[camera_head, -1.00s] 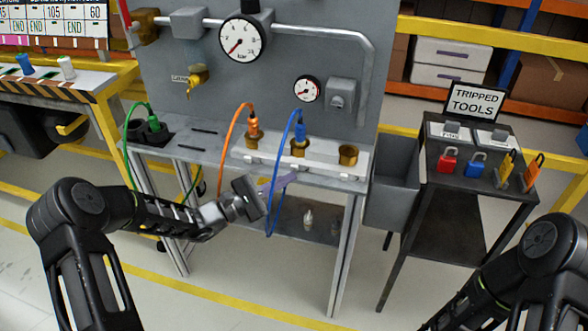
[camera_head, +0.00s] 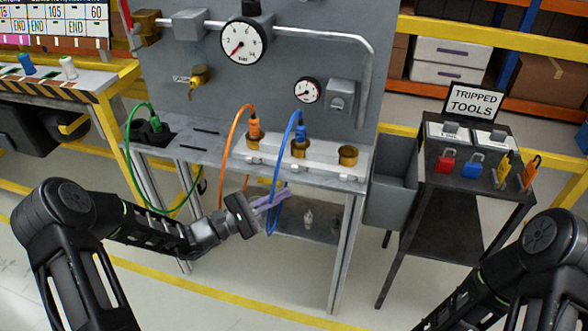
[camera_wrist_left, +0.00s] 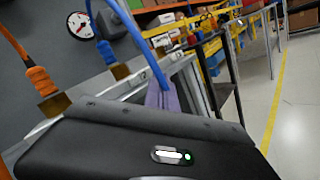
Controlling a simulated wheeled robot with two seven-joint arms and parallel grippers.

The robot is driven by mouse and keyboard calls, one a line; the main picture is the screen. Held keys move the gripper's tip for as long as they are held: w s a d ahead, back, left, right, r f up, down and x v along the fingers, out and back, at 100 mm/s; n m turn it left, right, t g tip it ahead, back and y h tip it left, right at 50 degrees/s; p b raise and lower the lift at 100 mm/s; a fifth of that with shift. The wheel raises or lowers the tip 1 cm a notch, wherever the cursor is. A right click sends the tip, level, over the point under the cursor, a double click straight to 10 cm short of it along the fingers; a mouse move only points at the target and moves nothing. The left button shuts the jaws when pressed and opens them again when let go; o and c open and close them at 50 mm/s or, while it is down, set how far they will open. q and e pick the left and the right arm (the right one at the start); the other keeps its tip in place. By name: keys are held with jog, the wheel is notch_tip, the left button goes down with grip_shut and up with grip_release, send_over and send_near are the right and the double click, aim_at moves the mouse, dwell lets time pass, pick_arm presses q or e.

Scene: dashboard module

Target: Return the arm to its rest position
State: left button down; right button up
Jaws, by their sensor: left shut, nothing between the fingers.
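My left arm (camera_head: 140,227) comes in from the left of the head view. My left gripper (camera_head: 284,195) is in front of the workbench, below its top edge. Its lilac fingers are shut with nothing between them, and they show in the left wrist view (camera_wrist_left: 163,98). In the head view the fingers overlap the blue hose, and I cannot tell whether they touch it. My right arm (camera_head: 535,265) shows at the lower right; its gripper is out of view.
A blue hose (camera_head: 275,180) and an orange hose (camera_head: 229,150) hang from sockets on the bench (camera_head: 215,150). A green hose (camera_head: 130,165) hangs at left. A grey bin (camera_head: 392,190) and a tool stand (camera_head: 470,187) are at right. The floor in front is clear.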

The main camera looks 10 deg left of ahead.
dwell(0.6)
pick_arm(q)
jog(key=s+d+f+m+g+y+p, duration=0.15)
jog(key=s+f+m+g+y, duration=0.35)
jog(key=s+f, duration=0.65)
jog(key=s+d+f+m+g+y, duration=0.25)
jog(key=s+f+g, duration=0.45)
jog(key=s+f, duration=0.5)
jog(key=s+d+m+y+p, duration=0.3)
jog(key=s+d+m, duration=0.2)
jog(key=m, duration=0.4)
jog(key=shift+s+r, duration=0.35)
jog(key=shift+s, duration=0.15)
